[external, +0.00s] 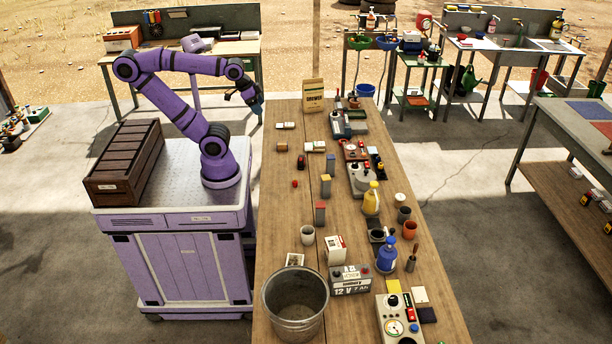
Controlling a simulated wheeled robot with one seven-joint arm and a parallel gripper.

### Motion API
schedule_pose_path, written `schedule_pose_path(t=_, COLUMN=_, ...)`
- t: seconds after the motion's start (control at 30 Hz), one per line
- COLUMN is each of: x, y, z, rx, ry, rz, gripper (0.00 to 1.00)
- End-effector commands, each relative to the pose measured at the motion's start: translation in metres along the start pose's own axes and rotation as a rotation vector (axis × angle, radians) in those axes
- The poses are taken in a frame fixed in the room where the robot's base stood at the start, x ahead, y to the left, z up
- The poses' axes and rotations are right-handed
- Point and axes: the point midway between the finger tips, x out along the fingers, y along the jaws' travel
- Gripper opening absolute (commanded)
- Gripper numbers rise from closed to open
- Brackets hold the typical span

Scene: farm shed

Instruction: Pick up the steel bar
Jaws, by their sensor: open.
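I cannot make out for sure which thing is the steel bar. Several small upright blocks stand in a row along the left-middle of the wooden table: a grey and red block (320,212), a grey block with a yellow top (325,187) and a blue-topped block (331,163). My gripper (258,106) is open and seems empty. It hangs at the end of my purple arm by the table's far left edge, apart from these blocks. Its fingertips are small and hard to see.
On the table are a metal bucket (295,302), a 12 V battery (350,280), a paper bag (313,95), a yellow bottle (371,198) and a blue bottle (387,255). A wooden crate (124,163) sits on my base. The table's left strip is mostly clear.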

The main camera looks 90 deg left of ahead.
Motion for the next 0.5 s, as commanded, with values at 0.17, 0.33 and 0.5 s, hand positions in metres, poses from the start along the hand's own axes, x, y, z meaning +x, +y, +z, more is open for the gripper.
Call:
schedule_pose_path(t=0.17, x=0.0, y=0.0, z=0.0, rx=0.0, ry=0.0, rz=0.0, gripper=0.73)
schedule_pose_path(t=0.33, x=0.002, y=0.0, z=-0.003, rx=-0.002, ry=-0.007, rz=0.002, gripper=0.73)
schedule_pose_path(t=0.5, x=0.017, y=0.003, z=-0.025, rx=-0.014, ry=-0.046, rz=0.013, gripper=0.73)
